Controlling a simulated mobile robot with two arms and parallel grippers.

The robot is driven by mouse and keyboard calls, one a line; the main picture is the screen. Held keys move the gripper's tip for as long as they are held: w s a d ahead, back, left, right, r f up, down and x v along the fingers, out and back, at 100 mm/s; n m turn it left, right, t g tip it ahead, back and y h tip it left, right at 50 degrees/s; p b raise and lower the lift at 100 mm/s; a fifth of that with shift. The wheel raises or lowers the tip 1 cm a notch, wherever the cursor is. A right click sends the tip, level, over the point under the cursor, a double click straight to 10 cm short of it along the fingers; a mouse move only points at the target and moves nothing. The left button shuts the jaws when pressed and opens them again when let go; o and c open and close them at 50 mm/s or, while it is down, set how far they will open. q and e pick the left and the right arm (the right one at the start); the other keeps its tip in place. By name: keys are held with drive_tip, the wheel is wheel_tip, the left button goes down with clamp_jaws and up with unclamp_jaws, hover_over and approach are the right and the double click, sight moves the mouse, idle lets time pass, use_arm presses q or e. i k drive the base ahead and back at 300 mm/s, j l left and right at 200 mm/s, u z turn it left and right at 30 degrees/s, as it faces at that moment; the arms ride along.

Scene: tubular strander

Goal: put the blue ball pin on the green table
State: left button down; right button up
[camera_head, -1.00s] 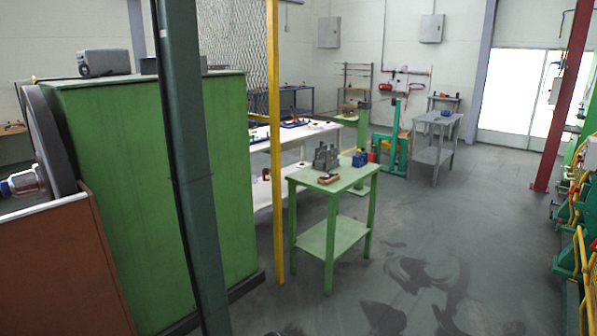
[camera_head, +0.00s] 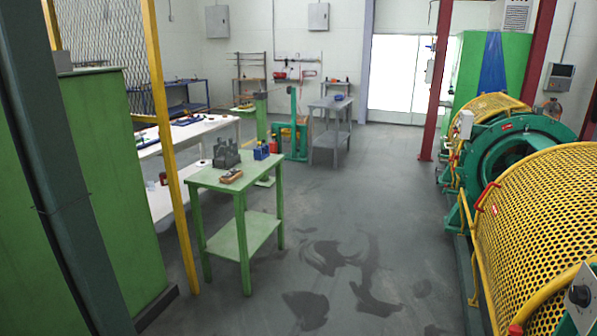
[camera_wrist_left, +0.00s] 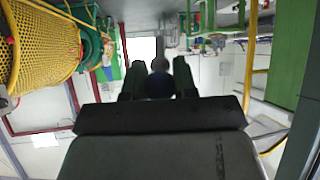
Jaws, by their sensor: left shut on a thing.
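The green table (camera_head: 207,179) stands left of centre in the head view, with a top and a lower shelf (camera_head: 245,236). Its front top edge has some bare room. My left gripper (camera_wrist_left: 158,75) shows in the left wrist view, its two dark fingers shut on the blue ball pin (camera_wrist_left: 159,86). The pin looks dark blue, with a grey rounded end beyond it; much of it is hidden by the fingers. The gripper is away from the table. Neither gripper shows in the head view, and my right gripper is in no view.
On the table stand a grey block fixture (camera_head: 225,153), a blue item (camera_head: 261,153) and a brown-orange item (camera_head: 231,177). A yellow post (camera_head: 166,130) and a dark green post (camera_head: 62,190) stand to the left. Yellow mesh guards (camera_head: 545,225) line the right. The floor between is open.

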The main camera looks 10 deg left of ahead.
sight(251, 172)
drive_tip(key=i+j, duration=0.1)
drive_tip(key=i, duration=1.55)
drive_tip(key=i+u, duration=0.15)
drive_tip(key=i, duration=0.45)
drive_tip(key=i+u, duration=0.2)
drive_tip(key=i, duration=0.45)
drive_tip(key=i+l+u, duration=0.15)
drive_tip(key=i, duration=0.45)
drive_tip(key=i+u, duration=0.2)
drive_tip(key=i, duration=0.3)
drive_tip(key=i+l+u, duration=0.2)
drive_tip(key=i, duration=0.3)
